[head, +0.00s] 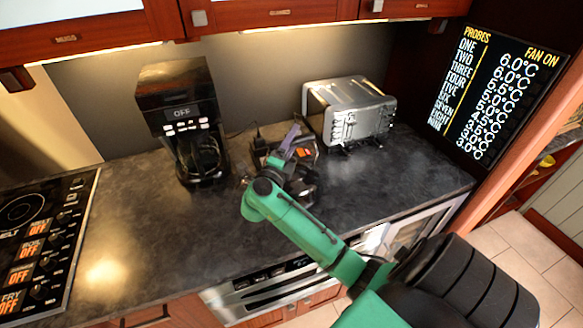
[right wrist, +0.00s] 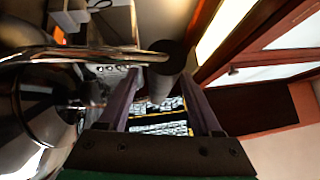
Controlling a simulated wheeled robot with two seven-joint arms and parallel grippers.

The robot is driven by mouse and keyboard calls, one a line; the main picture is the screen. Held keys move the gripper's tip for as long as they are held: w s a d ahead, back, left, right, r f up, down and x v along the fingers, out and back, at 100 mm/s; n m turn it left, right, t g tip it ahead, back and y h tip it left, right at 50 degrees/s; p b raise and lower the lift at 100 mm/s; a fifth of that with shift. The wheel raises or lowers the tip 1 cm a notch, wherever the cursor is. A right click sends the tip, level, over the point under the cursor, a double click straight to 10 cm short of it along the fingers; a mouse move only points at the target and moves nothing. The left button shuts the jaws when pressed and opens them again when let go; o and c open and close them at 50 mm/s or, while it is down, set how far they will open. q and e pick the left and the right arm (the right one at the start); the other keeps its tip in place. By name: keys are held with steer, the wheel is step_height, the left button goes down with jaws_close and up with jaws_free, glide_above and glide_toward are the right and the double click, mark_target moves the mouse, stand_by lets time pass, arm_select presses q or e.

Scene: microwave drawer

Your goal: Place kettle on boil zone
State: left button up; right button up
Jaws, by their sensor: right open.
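The kettle shows as a shiny metal body (right wrist: 45,110) at the left of the right wrist view. A metal handle rod (right wrist: 95,52) runs from it to a dark rounded end (right wrist: 172,60). My right gripper (right wrist: 165,95) is open, and that dark end appears between its fingers, with no visible grip on it. In the head view, my right gripper (head: 288,140) is over the counter between coffee maker and toaster. It largely hides the kettle there. The cooktop (head: 45,235) is at the far left, with several zone labels, one seeming to read boil. My left gripper is not in view.
A black coffee maker (head: 180,105) stands left of my gripper. A silver toaster (head: 350,112) stands right and behind it. The dark counter (head: 145,225) is clear between coffee maker and cooktop. Wooden cupboards (head: 255,14) hang above. A temperature display (head: 495,95) is at right.

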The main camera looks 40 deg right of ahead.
jaws_close()
steer(key=shift+f, duration=0.1)
steer(key=shift+a+f, duration=0.1)
stand_by(1.1)
steer(key=shift+r, duration=0.25)
